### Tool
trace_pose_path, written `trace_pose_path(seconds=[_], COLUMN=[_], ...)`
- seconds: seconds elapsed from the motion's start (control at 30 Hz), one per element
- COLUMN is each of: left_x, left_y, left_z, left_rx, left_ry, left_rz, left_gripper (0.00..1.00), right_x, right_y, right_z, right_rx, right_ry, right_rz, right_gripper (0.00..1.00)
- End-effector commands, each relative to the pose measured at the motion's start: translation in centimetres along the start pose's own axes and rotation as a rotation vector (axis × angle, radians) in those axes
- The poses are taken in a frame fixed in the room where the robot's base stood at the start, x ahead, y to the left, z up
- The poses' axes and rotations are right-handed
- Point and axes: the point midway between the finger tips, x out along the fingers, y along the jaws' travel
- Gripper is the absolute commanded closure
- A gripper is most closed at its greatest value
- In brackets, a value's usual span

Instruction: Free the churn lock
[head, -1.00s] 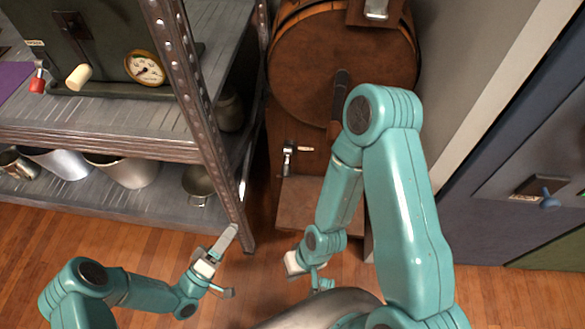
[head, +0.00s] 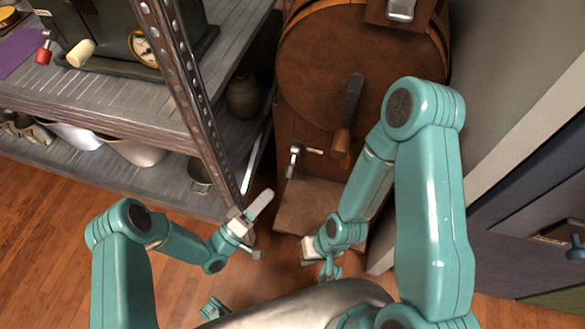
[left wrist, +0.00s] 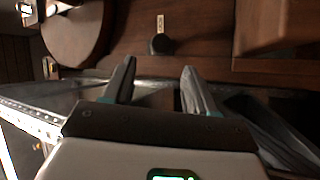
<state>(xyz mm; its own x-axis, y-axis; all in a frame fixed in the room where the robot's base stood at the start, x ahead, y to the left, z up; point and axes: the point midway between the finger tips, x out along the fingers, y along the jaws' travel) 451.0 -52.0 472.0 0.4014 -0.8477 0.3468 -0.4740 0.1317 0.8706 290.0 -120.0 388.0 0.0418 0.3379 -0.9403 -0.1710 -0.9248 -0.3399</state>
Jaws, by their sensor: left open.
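The churn (head: 340,60) is a brown wooden barrel on a wooden stand, with a dark crank (head: 350,105) ending in a wooden grip on its round face. A small metal lever (head: 295,158) with a short crosspiece, seemingly the lock, is on the stand below the barrel. My left gripper (head: 260,208) is below and left of the lever, apart from it. In the left wrist view its two fingers (left wrist: 157,85) are spread and empty; a dark round knob (left wrist: 160,44) on the wood lies beyond them. My right gripper (head: 310,250) is low before the stand; its jaws are unclear.
A metal shelf (head: 95,95) with pots and a gauge box stands left of the churn; its upright post (head: 185,90) is close to my left gripper. A grey wall and dark cabinet (head: 510,220) are at the right. My right arm covers part of the churn's right side.

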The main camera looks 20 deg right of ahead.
Motion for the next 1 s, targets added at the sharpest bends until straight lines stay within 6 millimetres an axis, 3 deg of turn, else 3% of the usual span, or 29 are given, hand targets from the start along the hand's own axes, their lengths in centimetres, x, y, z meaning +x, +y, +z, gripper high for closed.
trace_pose_path(seconds=[0.2,0.4,0.6,0.83,0.87,1.0], left_x=[5.4,8.9,10.4,10.5,10.5,10.5], left_y=[0.0,-0.1,-0.1,-0.1,-0.1,-0.1], left_z=[0.3,0.3,0.2,0.2,0.2,0.2], left_rx=[0.002,0.002,0.0,0.0,0.0,0.0], left_ry=[-0.004,-0.002,0.001,0.001,0.001,0.001], left_rz=[0.004,0.003,0.001,0.001,0.001,0.001], left_gripper=[0.43,0.43,0.43,0.43,0.46,0.92], right_x=[0.6,0.9,1.0,1.0,1.0,1.0], right_y=[0.2,0.4,0.5,0.5,0.5,0.5], right_z=[0.0,-0.1,-0.2,-0.2,-0.2,-0.2], right_rx=[0.0,0.003,0.005,0.005,0.005,0.005], right_ry=[0.0,0.003,0.005,0.005,0.005,0.005], right_rz=[0.0,0.0,0.001,0.001,0.001,0.001], right_gripper=[1.0,1.0,1.0,1.0,1.0,1.0])
